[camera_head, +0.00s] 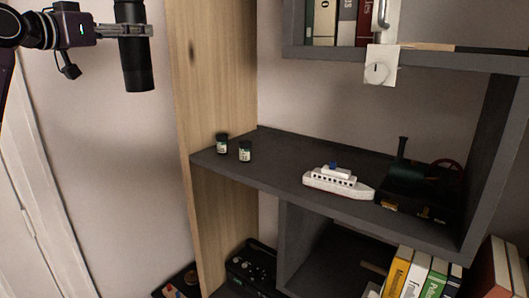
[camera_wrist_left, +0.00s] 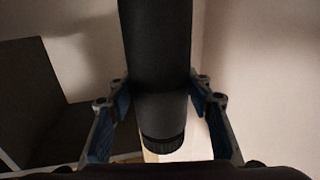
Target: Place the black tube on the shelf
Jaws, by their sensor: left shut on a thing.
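The black tube (camera_head: 134,52) hangs upright in my left gripper (camera_head: 138,31) at the upper left of the head view, held in the air left of the wooden panel. In the left wrist view the tube (camera_wrist_left: 160,70) sits between the two fingers of the left gripper (camera_wrist_left: 160,105), its ridged end towards the bottom. The dark grey shelf (camera_head: 278,150) stands to the right of the tube and lower, apart from it. The tube's top is cut off by the frame edge. My right gripper is not in view.
On the middle shelf board are two small jars (camera_head: 234,149), a white toy ship (camera_head: 337,183) and a dark toy steam engine (camera_head: 420,187). Bare board lies between jars and ship. A wooden panel (camera_head: 213,70) bounds the shelf's left side. Books (camera_head: 413,276) stand below.

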